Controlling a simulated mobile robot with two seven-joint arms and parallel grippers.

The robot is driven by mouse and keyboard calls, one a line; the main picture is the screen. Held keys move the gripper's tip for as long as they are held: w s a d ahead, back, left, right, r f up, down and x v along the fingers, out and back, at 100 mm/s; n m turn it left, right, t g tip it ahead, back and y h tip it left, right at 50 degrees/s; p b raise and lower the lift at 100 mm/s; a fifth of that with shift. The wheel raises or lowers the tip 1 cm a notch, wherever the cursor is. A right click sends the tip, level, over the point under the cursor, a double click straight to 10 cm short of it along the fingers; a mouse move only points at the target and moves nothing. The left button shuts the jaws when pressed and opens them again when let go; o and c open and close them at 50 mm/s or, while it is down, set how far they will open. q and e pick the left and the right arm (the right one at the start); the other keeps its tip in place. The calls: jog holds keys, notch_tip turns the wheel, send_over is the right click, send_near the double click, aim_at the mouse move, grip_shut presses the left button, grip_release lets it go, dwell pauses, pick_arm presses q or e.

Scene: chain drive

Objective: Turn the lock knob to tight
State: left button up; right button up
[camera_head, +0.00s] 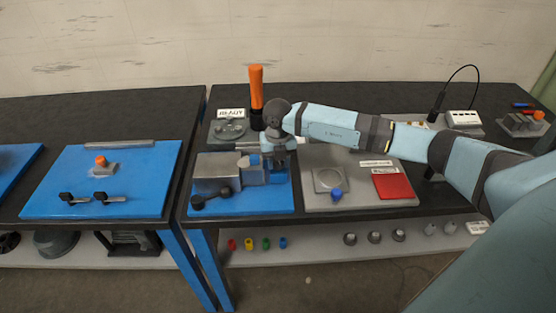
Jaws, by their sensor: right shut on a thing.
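My right gripper (278,169) points down at the right end of a grey block mechanism (217,174) on a blue base plate (240,206). It is shut on a small part there, which I take to be the lock knob. The fingers and wrist hide most of that part, so its setting cannot be read. A black lever with a round end (198,202) sticks out at the front left of the block. My left gripper is not in view.
An orange-handled tool (256,88) stands upright behind the plate. To the right are a grey panel (350,201) with a blue knob and a red pad (393,186). Another blue board (130,205) lies on the left table. Small coloured pieces stand on the lower shelf.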

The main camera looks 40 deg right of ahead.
jog(key=shift+m, duration=2)
jog(key=o, duration=0.9)
jog(key=shift+o, duration=0.2)
jog(key=shift+r, duration=0.15)
notch_tip(320, 180, up, 14)
jog(key=shift+b, duration=0.4)
jog(key=shift+f, duration=0.2)
